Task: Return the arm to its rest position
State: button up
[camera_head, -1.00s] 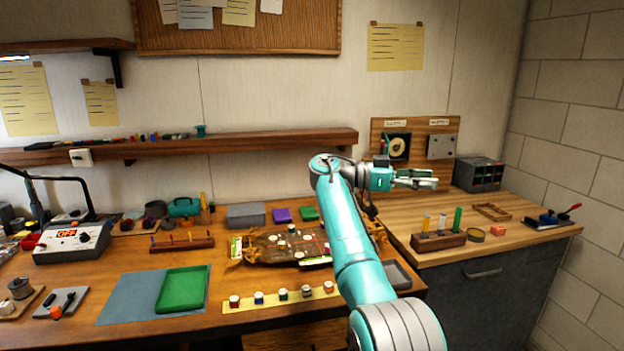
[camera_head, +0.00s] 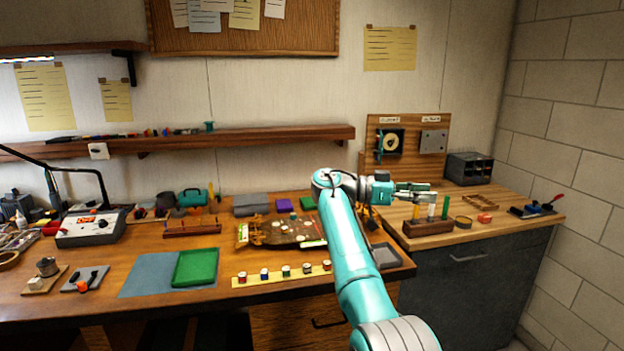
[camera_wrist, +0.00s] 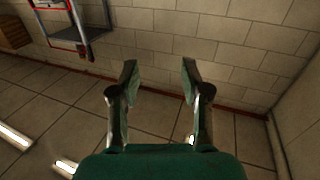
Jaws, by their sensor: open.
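My teal arm (camera_head: 355,255) rises from the bottom of the head view and bends at an elbow. Its forearm points right, in front of the bench. My gripper (camera_head: 428,193) is at its end, seen in front of the right-hand bench area. In the wrist view my gripper (camera_wrist: 158,85) has its two fingers spread apart, with nothing between them.
A wooden holder with upright tubes (camera_head: 428,228) stands right. A metal rack (camera_wrist: 75,35) shows in the wrist view.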

jog(key=s+d+f+n+t+y, duration=0.15)
jog(key=f+n+t, duration=0.3)
jog(key=f, duration=1.35)
jog(key=s+d+f+n+t+y, duration=0.1)
jog(key=d+f+n+t+y, duration=0.35)
jog(key=f, duration=1.45)
jog(key=s+a+f+n+t+y, duration=0.1)
jog(key=s+a+f+n+y, duration=0.25)
jog(key=s+f, duration=0.85)
jog(key=s+a+f+n+t+y, duration=0.1)
jog(key=s+a+f+n+y, duration=0.3)
jog(key=s+f, duration=0.85)
jog(key=s+a+r+n+t+y, duration=0.1)
jog(key=s+a, duration=0.1)
jog(key=s, duration=0.9)
jog(key=s+a+r+n+t+y, duration=0.1)
jog(key=s+a+r+n+y, duration=0.1)
jog(key=s, duration=0.9)
jog(key=s+r+t, duration=0.2)
jog(key=s+r, duration=0.6)
jog(key=r, duration=0.3)
jog(key=s+a+r+t+y, duration=0.1)
jog(key=s+r, duration=0.7)
jog(key=r, duration=0.4)
jog(key=shift+s+a+m+t, duration=0.3)
jog(key=shift+s+m+t, duration=0.1)
jog(key=shift+m, duration=0.05)
